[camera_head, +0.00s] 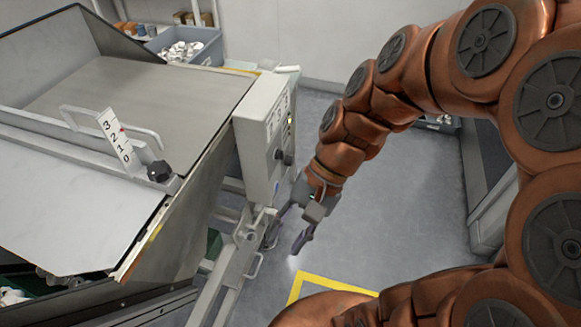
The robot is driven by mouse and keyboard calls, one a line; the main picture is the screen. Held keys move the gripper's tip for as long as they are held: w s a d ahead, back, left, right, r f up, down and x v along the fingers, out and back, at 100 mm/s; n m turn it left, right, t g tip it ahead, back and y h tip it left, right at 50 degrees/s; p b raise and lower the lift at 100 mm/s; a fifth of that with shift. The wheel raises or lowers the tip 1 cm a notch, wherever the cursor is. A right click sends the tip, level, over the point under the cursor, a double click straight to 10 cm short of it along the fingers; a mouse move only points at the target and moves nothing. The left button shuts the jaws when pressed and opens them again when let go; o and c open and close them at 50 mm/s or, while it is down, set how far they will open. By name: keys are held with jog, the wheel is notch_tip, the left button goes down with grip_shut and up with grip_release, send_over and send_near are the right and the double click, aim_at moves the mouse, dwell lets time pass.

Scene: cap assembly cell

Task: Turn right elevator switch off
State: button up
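A grey control box (262,140) is mounted on the right side of the large metal machine. Its right face carries small labels, a small yellow spot and a dark knob (280,154). I cannot tell which control is the elevator switch or how it is set. My gripper (298,238), at the end of the copper-coloured arm, hangs below and to the right of the box, apart from the knob. Its fingers point downward and look small and dark, so their opening is unclear. I see nothing held in it.
The hopper machine (140,90) fills the left, with a 3-2-1-0 scale (117,142) and black knob (159,171). A grey bin (186,46) of white parts stands behind. Pale support legs (233,265) stand near my gripper. The floor right of them is open, with yellow marking (325,282).

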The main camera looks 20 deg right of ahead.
jog(key=w+f+m+t+y+b, duration=0.2)
jog(key=w+f+m+y+b, duration=0.35)
jog(key=w, duration=0.25)
jog(key=m+t+y+b, duration=0.2)
jog(key=m+t+b, duration=0.85)
jog(key=m, duration=0.25)
send_near(280, 155)
jog(key=x, duration=0.7)
jog(key=shift+w+r+t+b, duration=0.25)
jog(key=shift+w+t+b, duration=0.1)
jog(key=shift+b, duration=0.05)
jog(key=shift+a, duration=0.15)
grip_shut()
